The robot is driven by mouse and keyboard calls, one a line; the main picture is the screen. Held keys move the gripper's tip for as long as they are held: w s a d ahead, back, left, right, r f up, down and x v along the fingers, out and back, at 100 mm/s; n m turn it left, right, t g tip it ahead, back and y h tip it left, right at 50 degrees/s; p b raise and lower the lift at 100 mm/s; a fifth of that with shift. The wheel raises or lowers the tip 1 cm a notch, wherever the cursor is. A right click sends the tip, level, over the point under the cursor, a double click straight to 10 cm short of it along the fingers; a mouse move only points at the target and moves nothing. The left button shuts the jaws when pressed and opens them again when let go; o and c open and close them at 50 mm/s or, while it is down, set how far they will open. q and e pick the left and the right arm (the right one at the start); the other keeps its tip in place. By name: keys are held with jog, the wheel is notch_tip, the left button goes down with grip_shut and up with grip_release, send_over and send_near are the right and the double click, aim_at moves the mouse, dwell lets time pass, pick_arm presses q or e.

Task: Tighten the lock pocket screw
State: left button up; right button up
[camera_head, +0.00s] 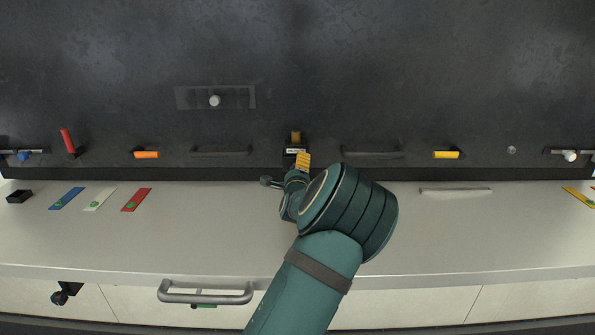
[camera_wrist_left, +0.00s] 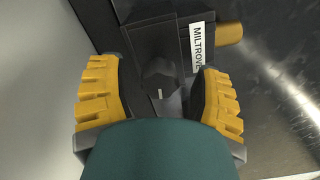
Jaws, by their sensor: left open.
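The lock pocket (camera_head: 294,149) is a dark block with a white label at the middle of the dark wall's lower edge. The wrist view shows the pocket (camera_wrist_left: 150,20) close up, its label reading "MILTROVE". The screw (camera_wrist_left: 158,75) is a dark knob with a small white mark on its face. My left gripper (camera_wrist_left: 160,97) is open, with its yellow ridged fingers on either side of the screw and gaps to it. In the head view its yellow fingertip (camera_head: 303,160) is just below the pocket, and the screw is hidden. My right gripper is not in view.
A brass-coloured cylinder (camera_head: 296,136) sticks out of the pocket's top. Orange (camera_head: 146,154) and yellow (camera_head: 446,154) handles are on the wall. Blue (camera_head: 67,198), white (camera_head: 100,199) and red (camera_head: 136,200) strips lie left on the counter. The counter's right half is mostly clear.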

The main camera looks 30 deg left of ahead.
pick_arm(q)
jog(key=v, duration=1.2)
jog(key=shift+d+f, duration=0.1)
jog(key=shift+f, duration=0.05)
